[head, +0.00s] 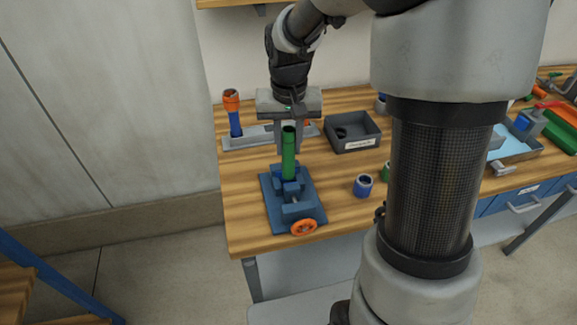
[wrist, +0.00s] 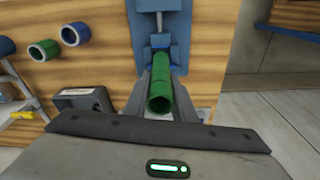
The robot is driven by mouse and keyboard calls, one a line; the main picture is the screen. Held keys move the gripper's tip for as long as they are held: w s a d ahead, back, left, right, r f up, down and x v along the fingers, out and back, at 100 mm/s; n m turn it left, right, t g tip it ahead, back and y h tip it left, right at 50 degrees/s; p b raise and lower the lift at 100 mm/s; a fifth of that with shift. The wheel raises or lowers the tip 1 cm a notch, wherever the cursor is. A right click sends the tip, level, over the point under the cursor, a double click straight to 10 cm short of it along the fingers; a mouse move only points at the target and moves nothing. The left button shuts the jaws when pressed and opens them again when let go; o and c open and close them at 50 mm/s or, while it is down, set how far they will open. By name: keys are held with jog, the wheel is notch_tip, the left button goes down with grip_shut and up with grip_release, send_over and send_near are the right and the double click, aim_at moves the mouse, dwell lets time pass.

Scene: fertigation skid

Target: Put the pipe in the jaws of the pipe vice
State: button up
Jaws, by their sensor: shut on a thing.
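The green pipe (head: 289,158) stands upright in the head view, its open end up. My gripper (head: 289,146) comes down from above with its fingers shut on the sides of the pipe's upper part. In the wrist view the pipe (wrist: 160,97) lies between the two fingertips (wrist: 162,72). The blue pipe vice (head: 291,188), with an orange handwheel (head: 303,227), stands on the bench under my gripper; its blue body also shows in the wrist view (wrist: 160,30). The pipe's lower end is at the jaws and hidden by them, so I cannot tell how deep it sits.
A dark bin (head: 353,131) is at the back.

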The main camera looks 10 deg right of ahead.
aim_at(289, 159)
jog(key=shift+f+b, duration=0.4)
jog(key=shift+f, duration=2.25)
jog(key=o, duration=1)
jog(key=shift+o, duration=0.2)
jog(key=shift+r, duration=0.1)
